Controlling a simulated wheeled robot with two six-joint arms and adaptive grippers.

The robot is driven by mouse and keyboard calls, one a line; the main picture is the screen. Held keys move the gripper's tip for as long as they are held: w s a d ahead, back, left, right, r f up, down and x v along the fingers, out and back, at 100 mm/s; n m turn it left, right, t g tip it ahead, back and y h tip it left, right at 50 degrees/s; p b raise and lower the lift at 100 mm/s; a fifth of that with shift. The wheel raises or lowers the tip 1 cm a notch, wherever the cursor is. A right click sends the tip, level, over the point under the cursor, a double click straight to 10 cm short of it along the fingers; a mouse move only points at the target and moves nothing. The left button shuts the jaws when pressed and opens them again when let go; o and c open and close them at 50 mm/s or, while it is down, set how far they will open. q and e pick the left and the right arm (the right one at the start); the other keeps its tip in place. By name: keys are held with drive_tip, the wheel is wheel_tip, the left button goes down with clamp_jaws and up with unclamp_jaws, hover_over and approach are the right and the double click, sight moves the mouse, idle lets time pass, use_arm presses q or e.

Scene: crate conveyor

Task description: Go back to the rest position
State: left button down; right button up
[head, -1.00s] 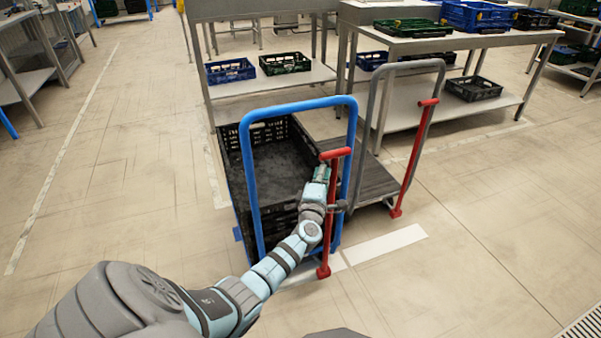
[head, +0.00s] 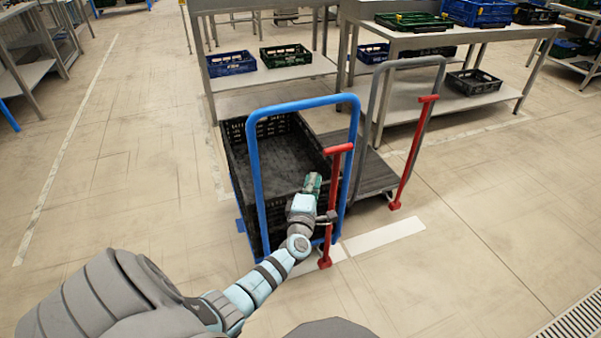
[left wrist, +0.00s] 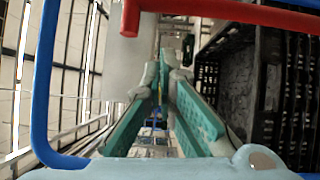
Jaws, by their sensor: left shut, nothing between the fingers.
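My left gripper (head: 313,181) is shut and empty. It is beside the upper part of the red lever (head: 334,196), within the blue handle frame (head: 254,175) of a cart. In the left wrist view its teal fingers (left wrist: 163,75) point away from the camera. The red lever's handle (left wrist: 235,14) crosses the top there and the blue frame (left wrist: 42,85) is at the left. Black crates (head: 235,185) stand on the cart behind the frame; crate walls also show at the right of the wrist view (left wrist: 296,90). My right gripper is not in view.
A second cart with a grey handle frame (head: 373,100) and a red lever (head: 412,155) stands close at the right. Metal tables (head: 450,40) with crates stand behind. Open floor (head: 130,190) lies to the left and at the front right (head: 470,270).

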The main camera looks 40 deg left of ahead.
use_arm(q)
drive_tip(key=v, duration=0.3)
drive_tip(key=p+v, duration=0.1)
drive_tip(key=v, duration=0.1)
drive_tip(key=shift+s+a, duration=0.1)
drive_tip(key=shift+s, duration=0.35)
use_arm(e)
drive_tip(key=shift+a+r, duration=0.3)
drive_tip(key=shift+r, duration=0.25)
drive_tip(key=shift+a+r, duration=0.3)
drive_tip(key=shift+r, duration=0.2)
use_arm(q)
drive_tip(key=shift+w+f, duration=0.1)
